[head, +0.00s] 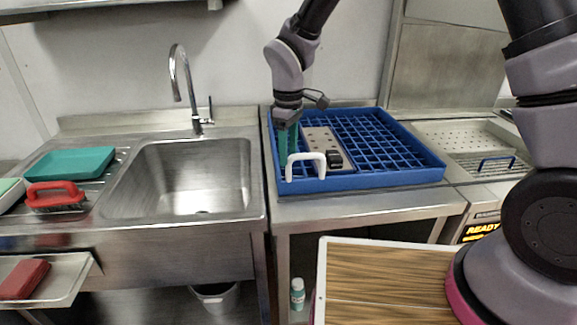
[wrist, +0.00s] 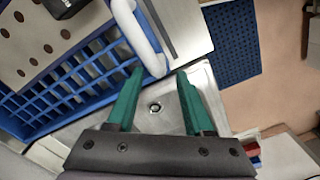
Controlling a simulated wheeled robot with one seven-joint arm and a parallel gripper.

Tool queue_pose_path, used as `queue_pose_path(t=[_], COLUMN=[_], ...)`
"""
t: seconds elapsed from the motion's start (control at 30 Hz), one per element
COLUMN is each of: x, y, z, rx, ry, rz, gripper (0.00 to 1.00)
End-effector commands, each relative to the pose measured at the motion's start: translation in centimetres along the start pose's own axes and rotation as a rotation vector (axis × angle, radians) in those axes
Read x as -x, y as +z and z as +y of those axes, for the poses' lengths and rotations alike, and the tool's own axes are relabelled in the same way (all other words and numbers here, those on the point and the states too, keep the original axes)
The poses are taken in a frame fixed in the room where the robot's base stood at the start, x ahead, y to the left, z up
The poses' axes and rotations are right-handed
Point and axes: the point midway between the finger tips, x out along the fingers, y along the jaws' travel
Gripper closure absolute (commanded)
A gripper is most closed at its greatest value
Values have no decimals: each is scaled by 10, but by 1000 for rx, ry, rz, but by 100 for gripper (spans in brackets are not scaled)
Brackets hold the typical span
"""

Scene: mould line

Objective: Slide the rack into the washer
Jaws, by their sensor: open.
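The blue rack (head: 390,174) sits on the steel counter between the sink and the washer. A white loop handle (head: 306,157) stands at its front left; in the wrist view the handle (wrist: 143,35) lies beside the left fingertip. A beige perforated piece with a black part (head: 320,139) lies in the rack. My gripper (head: 287,160) points down at the rack's left end, its green fingers open and empty. The washer (head: 478,228), with a lit READY sign, is at the right, partly hidden by my arm.
A perforated steel tray area (head: 460,133) with a blue handle (head: 497,163) lies right of the rack. A steel sink (head: 185,175) with a tall tap is on the left. A teal tray (head: 70,162) and a red-handled brush (head: 56,195) lie farther left.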

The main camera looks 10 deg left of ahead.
Motion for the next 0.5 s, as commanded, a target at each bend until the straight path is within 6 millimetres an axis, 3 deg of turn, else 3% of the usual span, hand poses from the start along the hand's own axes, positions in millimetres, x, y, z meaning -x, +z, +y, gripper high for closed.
queue_pose_path(t=[0.2,0.5], x=[-34,-46], y=[1,0], z=[0,0], rx=[-2,-1], ry=[-2,0], rz=[-2,1], gripper=[48,48])
